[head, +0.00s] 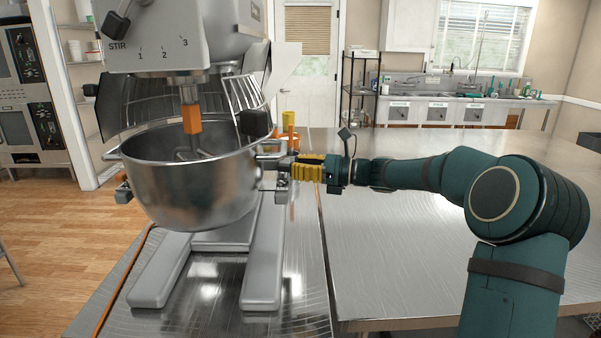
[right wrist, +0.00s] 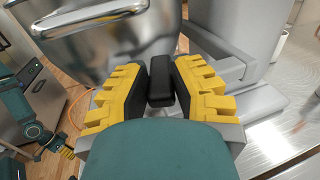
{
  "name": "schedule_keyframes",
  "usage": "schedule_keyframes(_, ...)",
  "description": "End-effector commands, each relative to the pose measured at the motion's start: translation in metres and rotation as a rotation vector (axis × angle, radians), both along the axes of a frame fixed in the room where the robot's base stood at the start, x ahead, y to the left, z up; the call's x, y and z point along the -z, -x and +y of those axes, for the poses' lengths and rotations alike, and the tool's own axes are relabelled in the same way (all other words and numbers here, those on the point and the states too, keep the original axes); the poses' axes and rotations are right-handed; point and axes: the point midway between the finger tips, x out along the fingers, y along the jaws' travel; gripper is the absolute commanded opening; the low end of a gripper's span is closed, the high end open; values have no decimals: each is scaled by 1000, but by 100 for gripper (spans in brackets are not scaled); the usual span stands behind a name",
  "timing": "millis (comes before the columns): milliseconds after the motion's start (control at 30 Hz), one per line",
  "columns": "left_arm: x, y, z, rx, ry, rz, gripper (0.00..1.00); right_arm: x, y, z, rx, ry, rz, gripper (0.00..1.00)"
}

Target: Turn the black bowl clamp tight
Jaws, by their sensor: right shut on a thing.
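The steel mixer bowl (head: 190,185) hangs under the mixer head (head: 155,40) in the head view. Its curved wall also fills the upper left of the right wrist view (right wrist: 110,45). My right gripper (head: 297,168) reaches in from the right at the bowl's right side. In the right wrist view its black pads are shut on the black bowl clamp (right wrist: 160,85), a small dark block between the fingers. In the head view the fingers mostly hide the clamp. My left gripper (right wrist: 67,151) shows small at the left of the right wrist view; its jaw state is unclear.
The mixer's grey base legs (head: 262,265) stand on a shiny metal table (head: 410,250). A wire guard (head: 245,95) and an orange agitator shaft (head: 191,118) are above the bowl. Orange and yellow items (head: 289,128) stand behind my right gripper.

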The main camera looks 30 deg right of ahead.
Motion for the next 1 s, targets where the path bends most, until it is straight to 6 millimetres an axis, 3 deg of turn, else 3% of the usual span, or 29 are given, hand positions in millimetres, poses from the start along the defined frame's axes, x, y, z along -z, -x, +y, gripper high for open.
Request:
schedule_keyframes(400, 1, 0, 0, 0, 0, -1, 47, -1, 5, 10, 210, -2, 1, 0)
schedule_keyframes(967, 1, 0, 0, 0, 0, -1, 47, -1, 6, 10, 250, -1, -2, 0)
schedule_keyframes(1000, 1, 0, 0, 0, 0, -1, 47, -1, 6, 10, 250, -1, -2, 29)
